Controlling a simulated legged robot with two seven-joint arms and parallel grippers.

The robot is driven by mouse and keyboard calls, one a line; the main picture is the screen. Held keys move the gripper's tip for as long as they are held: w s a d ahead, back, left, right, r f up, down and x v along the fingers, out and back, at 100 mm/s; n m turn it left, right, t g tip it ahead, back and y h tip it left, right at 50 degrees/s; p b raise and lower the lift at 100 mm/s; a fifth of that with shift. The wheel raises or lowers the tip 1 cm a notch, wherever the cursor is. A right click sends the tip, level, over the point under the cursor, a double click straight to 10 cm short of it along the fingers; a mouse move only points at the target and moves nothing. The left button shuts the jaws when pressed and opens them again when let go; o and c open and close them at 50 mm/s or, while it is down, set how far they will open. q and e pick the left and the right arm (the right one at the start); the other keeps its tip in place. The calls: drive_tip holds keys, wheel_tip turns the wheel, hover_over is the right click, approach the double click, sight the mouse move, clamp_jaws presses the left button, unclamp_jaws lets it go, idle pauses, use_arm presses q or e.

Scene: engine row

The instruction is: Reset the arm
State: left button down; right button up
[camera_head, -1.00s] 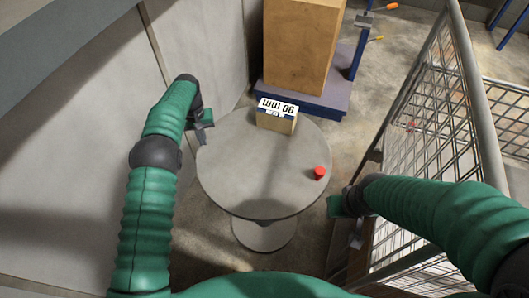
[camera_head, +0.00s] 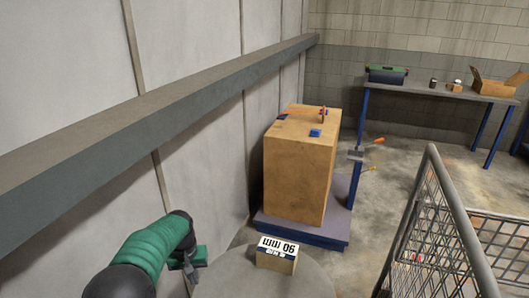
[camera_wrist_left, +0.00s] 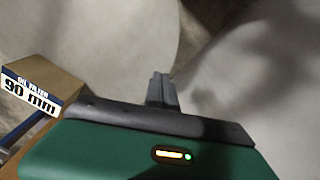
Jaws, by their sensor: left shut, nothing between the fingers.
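My left arm comes in from the lower left of the head view, in green sleeving with dark joints. My left gripper (camera_head: 190,269) is at the left edge of the round grey table (camera_head: 300,283). In the left wrist view its fingers (camera_wrist_left: 161,90) are together with nothing between them. The small cardboard box marked 90 mm (camera_head: 275,262) stands on the table to the right of the gripper, apart from it. The same box (camera_wrist_left: 40,82) shows at the left of the left wrist view. My right gripper is out of view.
A large wooden crate (camera_head: 295,180) stands on a blue platform (camera_head: 302,229) behind the table. A metal mesh cage (camera_head: 465,240) stands at the right. A workbench (camera_head: 435,89) with several items is along the back wall. A grey ledge (camera_head: 160,120) runs along the left wall.

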use_arm(q)
drive_tip(key=s+d+r+m+t, duration=0.1)
drive_tip(key=s, duration=1.2)
drive_tip(key=s+d+r, duration=0.1)
drive_tip(key=s+r, duration=0.1)
drive_tip(key=s, duration=1.2)
drive_tip(key=shift+d+r+m+t, duration=0.15)
drive_tip(key=shift+r+m+t, duration=0.15)
drive_tip(key=shift+m+t, duration=0.1)
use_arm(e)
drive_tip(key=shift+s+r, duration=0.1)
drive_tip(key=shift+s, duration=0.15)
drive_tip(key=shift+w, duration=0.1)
use_arm(q)
drive_tip(key=shift+s, duration=0.1)
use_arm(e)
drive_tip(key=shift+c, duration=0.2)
